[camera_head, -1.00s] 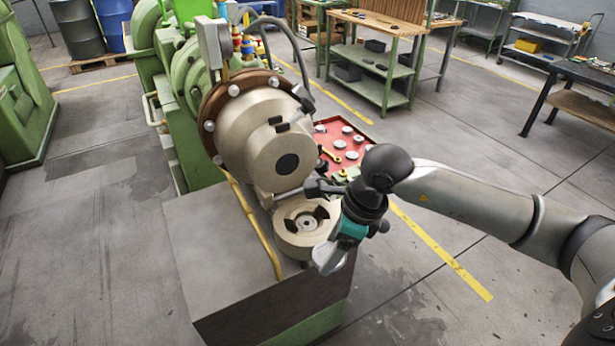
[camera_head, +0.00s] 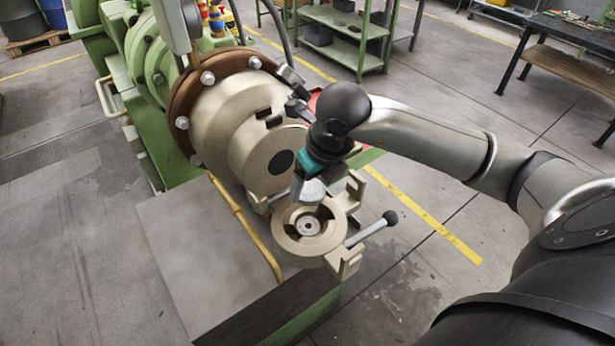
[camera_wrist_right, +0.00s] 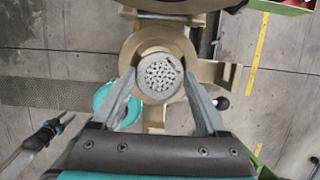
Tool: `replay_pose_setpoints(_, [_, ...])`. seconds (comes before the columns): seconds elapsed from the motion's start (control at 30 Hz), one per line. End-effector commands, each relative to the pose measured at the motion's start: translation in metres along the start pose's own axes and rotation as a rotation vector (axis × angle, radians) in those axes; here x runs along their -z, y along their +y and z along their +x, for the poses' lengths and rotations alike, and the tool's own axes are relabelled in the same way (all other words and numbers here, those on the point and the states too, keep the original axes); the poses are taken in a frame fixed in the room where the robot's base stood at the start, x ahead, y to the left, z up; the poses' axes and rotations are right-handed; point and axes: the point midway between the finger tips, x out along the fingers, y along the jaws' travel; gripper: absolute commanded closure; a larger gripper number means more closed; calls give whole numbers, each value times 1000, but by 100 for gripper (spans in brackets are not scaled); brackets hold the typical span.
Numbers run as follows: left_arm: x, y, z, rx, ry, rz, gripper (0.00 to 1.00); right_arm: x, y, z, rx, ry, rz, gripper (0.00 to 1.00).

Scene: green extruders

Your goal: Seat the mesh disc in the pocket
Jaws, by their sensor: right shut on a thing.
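The round grey mesh disc (camera_wrist_right: 158,77), with a speckled face, sits between the two fingers of my right gripper (camera_wrist_right: 165,85) in the right wrist view. The gripper is shut on it. In the head view, my right gripper (camera_head: 312,190) is above the upper edge of the beige ring-shaped holder (camera_head: 285,246). The open pocket (camera_head: 308,226) shows at the ring's centre. In the wrist view, the holder (camera_wrist_right: 137,44) shows around and beneath the disc. A black and teal part at lower left (camera_wrist_right: 45,136) looks like my left gripper; its jaws are unclear.
The extruder barrel (camera_head: 222,115) with its bolted flange stands just behind the holder. Brackets (camera_head: 345,262) and a lever with a black knob (camera_head: 390,217) jut out to the holder's right.

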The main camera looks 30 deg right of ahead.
Motion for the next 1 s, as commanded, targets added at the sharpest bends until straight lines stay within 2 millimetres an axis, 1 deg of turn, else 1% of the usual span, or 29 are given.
replay_pose_setpoints(0.03, [-5, 1, 3, -1, -7, 0, 50, 1, 0, 4, -1, -1, 0, 91])
replay_pose_setpoints(0.1, [-8, 1, 7, -1, -11, 1, 50, 3, 0, 9, -1, 0, 0, 91])
replay_pose_setpoints(0.2, [-8, 1, 13, -1, -11, 1, 50, 6, 0, 18, -2, 0, 0, 91])
replay_pose_setpoints(0.33, [-5, 1, 22, -1, -5, 2, 50, 10, 0, 30, -2, 0, 0, 91])
replay_pose_setpoints(0.47, [2, 0, 30, 0, 8, 2, 50, 13, 0, 43, -1, 0, -1, 91])
replay_pose_setpoints(0.53, [5, 0, 39, 0, 13, 3, 50, 16, 0, 51, -1, -1, -1, 91])
replay_pose_setpoints(0.8, [3, 1, 64, 0, 15, 3, 50, 23, 0, 76, -1, -1, -1, 91])
replay_pose_setpoints(1.0, [2, 1, 74, 0, 14, 4, 50, 26, 0, 86, -1, -2, -1, 91])
